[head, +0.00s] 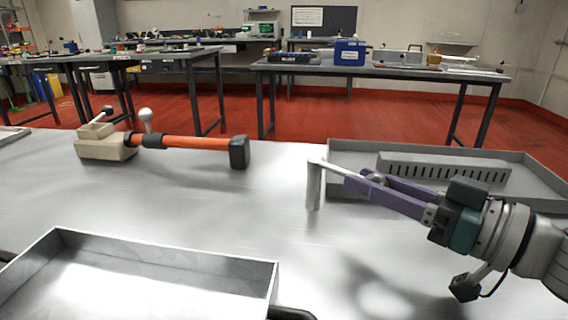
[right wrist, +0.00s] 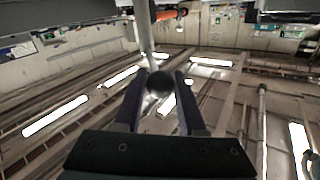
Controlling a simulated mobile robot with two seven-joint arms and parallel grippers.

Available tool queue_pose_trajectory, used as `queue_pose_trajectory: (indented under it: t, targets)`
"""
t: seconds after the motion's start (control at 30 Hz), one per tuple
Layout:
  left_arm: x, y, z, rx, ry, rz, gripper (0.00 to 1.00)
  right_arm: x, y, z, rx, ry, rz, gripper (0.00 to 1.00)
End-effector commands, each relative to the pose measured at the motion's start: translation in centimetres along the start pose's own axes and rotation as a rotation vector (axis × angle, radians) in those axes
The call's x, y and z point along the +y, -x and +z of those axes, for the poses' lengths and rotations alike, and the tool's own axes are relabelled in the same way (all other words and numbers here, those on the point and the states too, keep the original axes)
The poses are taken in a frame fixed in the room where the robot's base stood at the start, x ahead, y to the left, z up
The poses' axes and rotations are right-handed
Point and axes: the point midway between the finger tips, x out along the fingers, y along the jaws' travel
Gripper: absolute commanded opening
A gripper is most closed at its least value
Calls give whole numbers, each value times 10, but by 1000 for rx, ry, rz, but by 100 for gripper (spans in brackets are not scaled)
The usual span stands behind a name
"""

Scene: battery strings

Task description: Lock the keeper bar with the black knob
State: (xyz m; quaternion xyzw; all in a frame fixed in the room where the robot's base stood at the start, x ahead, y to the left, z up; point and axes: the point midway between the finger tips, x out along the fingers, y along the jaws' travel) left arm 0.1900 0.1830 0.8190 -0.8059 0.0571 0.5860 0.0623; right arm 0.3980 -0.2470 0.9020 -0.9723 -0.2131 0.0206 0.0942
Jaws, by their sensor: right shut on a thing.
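The beige holder block (head: 107,146) stands at the left of the metal table. A black knob (head: 108,112) sticks up from it on a short stem, and a pale ball knob (head: 146,114) stands beside it. An orange bar (head: 197,143) runs right from the block to a black end piece (head: 239,152). I cannot tell which part is the keeper bar. My right gripper (head: 358,179) is well right of the block, shut on a ball-ended grey rod tool (head: 314,187). The ball (right wrist: 160,83) sits between the fingers in the right wrist view. My left gripper is not visible.
An open metal tray (head: 165,255) stands at the front left. A grey tray (head: 535,165) with a slotted grey block (head: 443,168) lies behind my right arm. The table between the orange bar and the held tool is clear. Other workbenches stand beyond.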

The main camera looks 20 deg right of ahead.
Motion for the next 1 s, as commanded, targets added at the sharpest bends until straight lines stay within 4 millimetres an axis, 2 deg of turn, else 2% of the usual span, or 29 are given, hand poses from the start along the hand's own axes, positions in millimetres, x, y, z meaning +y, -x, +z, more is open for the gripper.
queue_pose_trajectory:
  t: [0.03,0.27,0.3,1.0]
  targets:
    - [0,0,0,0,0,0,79,0,0,0,0,0,0,27]
    - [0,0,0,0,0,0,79,0,0,0,0,0,0,1]
    - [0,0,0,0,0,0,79,0,0,0,0,0,0,0]
    - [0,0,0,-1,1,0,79,0,0,0,0,0,0,0]
